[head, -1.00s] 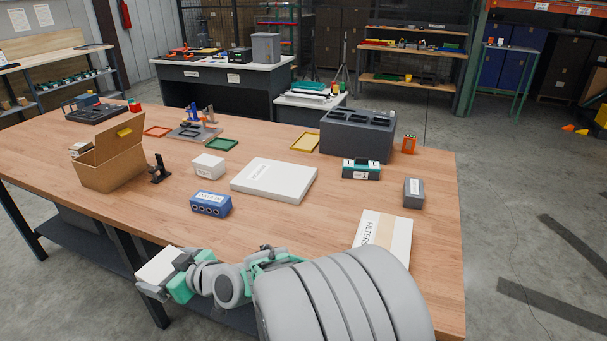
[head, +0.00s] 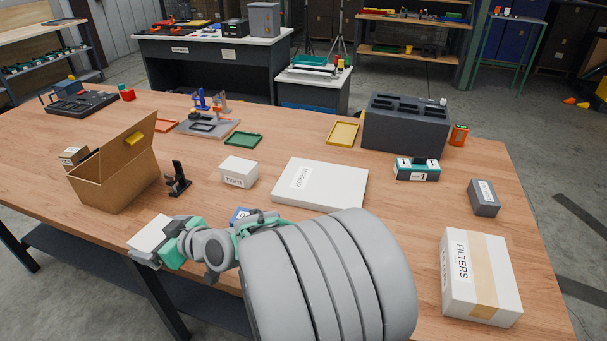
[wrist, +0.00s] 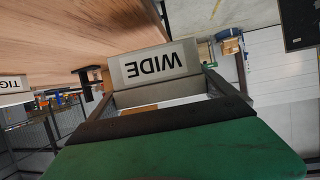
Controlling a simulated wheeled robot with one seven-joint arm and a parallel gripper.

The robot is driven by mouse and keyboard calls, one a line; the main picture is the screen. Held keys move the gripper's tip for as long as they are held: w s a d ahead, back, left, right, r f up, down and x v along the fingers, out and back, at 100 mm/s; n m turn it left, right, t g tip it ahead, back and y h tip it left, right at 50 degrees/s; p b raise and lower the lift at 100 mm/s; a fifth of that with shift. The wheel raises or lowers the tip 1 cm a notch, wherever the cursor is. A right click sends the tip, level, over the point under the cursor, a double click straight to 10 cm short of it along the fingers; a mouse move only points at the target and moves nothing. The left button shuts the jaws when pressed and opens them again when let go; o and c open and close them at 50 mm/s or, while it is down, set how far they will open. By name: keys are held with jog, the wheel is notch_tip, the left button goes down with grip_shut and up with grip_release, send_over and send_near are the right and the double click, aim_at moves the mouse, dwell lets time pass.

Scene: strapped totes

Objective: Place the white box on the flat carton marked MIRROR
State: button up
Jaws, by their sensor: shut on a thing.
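A white box (head: 151,233) is in my gripper (head: 148,246), beyond the table's near edge at the left of the head view. In the wrist view the box (wrist: 158,68) sits between the fingers of my gripper (wrist: 158,76), with an upside-down WIDE label. My gripper is shut on it. The flat white carton marked MIRROR (head: 335,188) lies on the table, right of and farther back than my gripper. Its top is bare. Another white box marked TIGHT (head: 239,172) stands left of the carton. My arm hides part of the near table.
A blue block (head: 240,214) is partly hidden behind my arm. An open cardboard box (head: 115,180) and a black stand (head: 177,181) stand at the left. A FILTERS carton (head: 480,278) and grey box (head: 484,198) are at the right. A dark bin (head: 405,127) stands behind.

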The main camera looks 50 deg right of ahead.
jog(key=s+d+r+m+h+b, duration=0.1)
jog(key=s+d+r+m+h, duration=0.15)
jog(key=d, duration=0.65)
jog(key=s+d+r+m+h+b, duration=0.1)
jog(key=d+r, duration=0.2)
jog(key=d, duration=0.6)
jog(key=s+d+r+m+h, duration=0.2)
jog(key=s+d+r, duration=0.1)
jog(key=s+d, duration=0.45)
jog(key=s+d+r+m+h, duration=0.2)
jog(key=s+d+r+h, duration=0.15)
jog(key=s+d, duration=0.4)
send_over(322, 181)
jog(key=shift+y, duration=0.3)
notch_tip(322, 181, down, 10)
jog(key=shift+r+p, duration=0.1)
jog(key=shift+p, duration=0.2)
notch_tip(322, 181, down, 3)
jog(key=shift+r+g, duration=0.15)
jog(key=shift+g, duration=0.15)
jog(key=shift+s+f, duration=0.1)
jog(key=shift+f, duration=0.2)
jog(key=o, duration=1.3)
jog(key=shift+o, duration=0.2)
